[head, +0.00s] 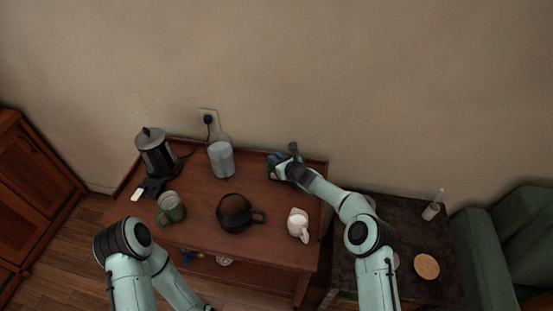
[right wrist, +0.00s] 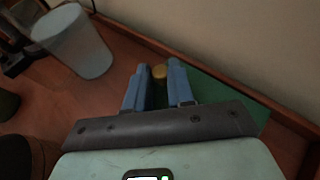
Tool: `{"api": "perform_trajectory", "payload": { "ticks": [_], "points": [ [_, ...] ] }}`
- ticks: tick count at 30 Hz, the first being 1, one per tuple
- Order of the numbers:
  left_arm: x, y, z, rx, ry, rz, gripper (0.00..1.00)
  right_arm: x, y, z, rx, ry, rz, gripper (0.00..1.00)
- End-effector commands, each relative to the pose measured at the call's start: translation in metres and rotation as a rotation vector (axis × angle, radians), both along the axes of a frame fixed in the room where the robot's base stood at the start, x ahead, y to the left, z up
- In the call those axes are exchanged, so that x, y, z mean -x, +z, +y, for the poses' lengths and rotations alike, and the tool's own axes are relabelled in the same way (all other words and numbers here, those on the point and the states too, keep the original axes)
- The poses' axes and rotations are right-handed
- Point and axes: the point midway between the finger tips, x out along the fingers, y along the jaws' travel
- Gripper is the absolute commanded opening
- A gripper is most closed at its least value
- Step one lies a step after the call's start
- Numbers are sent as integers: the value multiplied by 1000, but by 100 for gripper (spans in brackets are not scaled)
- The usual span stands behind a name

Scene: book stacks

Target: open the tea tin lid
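The tea tin shows as a dark green top (right wrist: 235,100) under my fingers in the right wrist view, with a small gold knob (right wrist: 159,73) on its lid. In the head view, my right gripper (head: 283,162) is at the back right of the wooden table and covers much of the tin. In the right wrist view, my right gripper's blue fingers (right wrist: 159,75) stand close on both sides of the knob, with no clear gap. The lid's seam is hidden, so I cannot tell whether it is raised.
The wooden table (head: 190,215) also holds a kettle (head: 157,155), a grey canister (head: 221,160), a green mug (head: 171,207), a dark teapot (head: 234,212) and a white pitcher (head: 298,225). The wall stands close behind. A dark side table (head: 405,238) is at the right.

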Motion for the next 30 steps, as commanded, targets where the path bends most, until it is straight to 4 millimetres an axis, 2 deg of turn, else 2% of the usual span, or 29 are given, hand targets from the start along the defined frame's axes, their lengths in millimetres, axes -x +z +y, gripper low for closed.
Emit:
{"api": "perform_trajectory", "payload": {
  "ticks": [11,30],
  "points": [
    [5,-9,0,0,0,6,43,1,4,-3,-55,-2,-12,0],
    [32,-69,0,0,0,36,43,6,43,-31,-481,-2,-98,0]
  ]
}}
